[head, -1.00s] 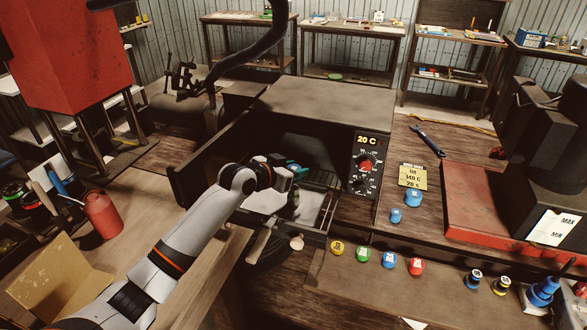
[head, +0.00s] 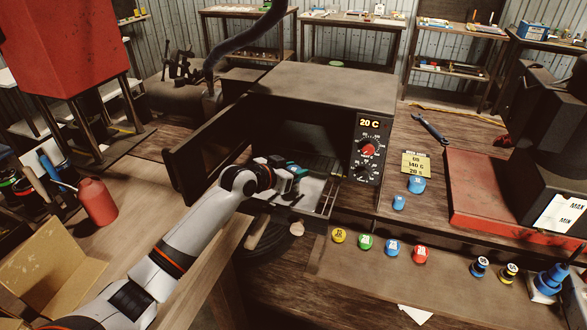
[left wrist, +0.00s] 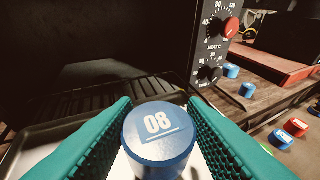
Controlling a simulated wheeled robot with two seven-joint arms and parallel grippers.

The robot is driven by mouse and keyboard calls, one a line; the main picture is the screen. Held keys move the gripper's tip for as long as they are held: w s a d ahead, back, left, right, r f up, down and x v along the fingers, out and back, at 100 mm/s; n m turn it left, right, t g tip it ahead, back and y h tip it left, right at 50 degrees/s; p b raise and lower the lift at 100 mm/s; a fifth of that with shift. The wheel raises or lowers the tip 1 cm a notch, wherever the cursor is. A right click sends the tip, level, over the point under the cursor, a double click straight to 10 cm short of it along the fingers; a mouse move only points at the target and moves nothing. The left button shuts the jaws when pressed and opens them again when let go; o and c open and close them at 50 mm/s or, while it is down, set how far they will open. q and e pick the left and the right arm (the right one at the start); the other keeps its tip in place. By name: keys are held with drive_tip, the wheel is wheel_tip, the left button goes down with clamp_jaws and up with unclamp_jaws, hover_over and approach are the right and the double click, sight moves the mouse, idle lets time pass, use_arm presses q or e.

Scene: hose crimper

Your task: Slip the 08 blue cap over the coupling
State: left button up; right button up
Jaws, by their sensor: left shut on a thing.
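The blue cap marked 08 (left wrist: 159,138) is between the teal fingers of my left gripper (head: 293,168), which is shut on it. In the left wrist view its white-lettered top faces the camera. In the head view the gripper is at the open front of the heater oven (head: 325,90), over its pale tray and wire rack, and the cap is hardly visible there. I cannot make out the coupling in either view. My right gripper is not in view.
The oven door (head: 205,145) stands open at the left; its display reads 20 C. A yellow card (head: 416,163) reads 08, 140 C, 20 s. Two blue pieces (head: 416,185) stand right of the oven. Yellow, green, blue and red caps (head: 420,254) line the front shelf. A red bottle (head: 97,201) stands left.

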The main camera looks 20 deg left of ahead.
use_arm(q)
drive_tip(key=o, duration=1)
drive_tip(key=b+v, duration=0.2)
drive_tip(key=v, duration=1)
